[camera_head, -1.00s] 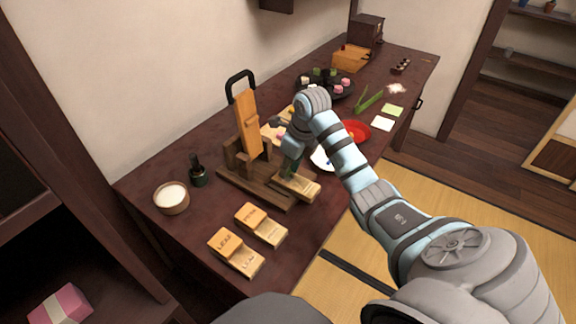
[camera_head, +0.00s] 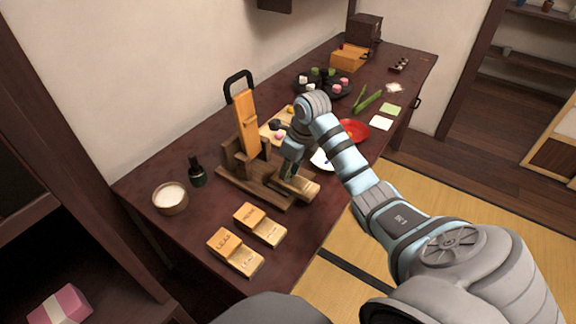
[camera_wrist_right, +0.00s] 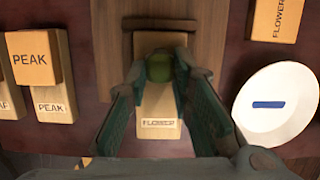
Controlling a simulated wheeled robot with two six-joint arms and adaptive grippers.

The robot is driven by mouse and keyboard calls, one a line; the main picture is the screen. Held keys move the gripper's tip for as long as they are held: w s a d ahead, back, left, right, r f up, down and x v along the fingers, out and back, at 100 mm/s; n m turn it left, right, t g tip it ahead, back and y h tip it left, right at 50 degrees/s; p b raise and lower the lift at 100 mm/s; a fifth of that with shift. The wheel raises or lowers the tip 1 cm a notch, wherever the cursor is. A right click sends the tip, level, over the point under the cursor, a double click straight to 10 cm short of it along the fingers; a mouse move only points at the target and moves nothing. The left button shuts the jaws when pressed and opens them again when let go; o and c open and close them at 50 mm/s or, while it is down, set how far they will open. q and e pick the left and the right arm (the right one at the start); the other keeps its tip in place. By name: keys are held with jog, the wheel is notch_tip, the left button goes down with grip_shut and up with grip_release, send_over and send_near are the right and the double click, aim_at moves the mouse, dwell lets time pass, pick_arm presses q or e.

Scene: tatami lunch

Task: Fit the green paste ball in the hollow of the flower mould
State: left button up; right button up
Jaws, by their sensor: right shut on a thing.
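The flower mould's lower block (camera_wrist_right: 159,108), pale wood with a FLOWER label, lies on the dark wooden base of the press (camera_head: 238,188). It also shows in the head view (camera_head: 306,189). My right gripper (camera_wrist_right: 160,70) is shut on the green paste ball (camera_wrist_right: 159,67), which sits over the far end of the block. The ball covers the hollow, so I cannot tell whether it rests in it. In the head view my right gripper (camera_head: 287,172) is at the press base. A matching FLOWER block (camera_wrist_right: 277,19) lies apart at top right. My left gripper is out of view.
PEAK blocks (camera_wrist_right: 31,59) and LEAF blocks (camera_head: 233,250) lie at the table's front. A white plate (camera_wrist_right: 250,120) with a blue piece is right of my gripper. A white-filled bowl (camera_head: 171,199) and dark bottle (camera_head: 197,174) stand left. A red dish (camera_head: 355,130) is behind my arm.

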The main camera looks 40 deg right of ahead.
jog(key=shift+f, duration=0.25)
jog(key=o, duration=0.9)
jog(key=shift+r, duration=0.1)
notch_tip(320, 180, up, 7)
jog(key=p, duration=0.6)
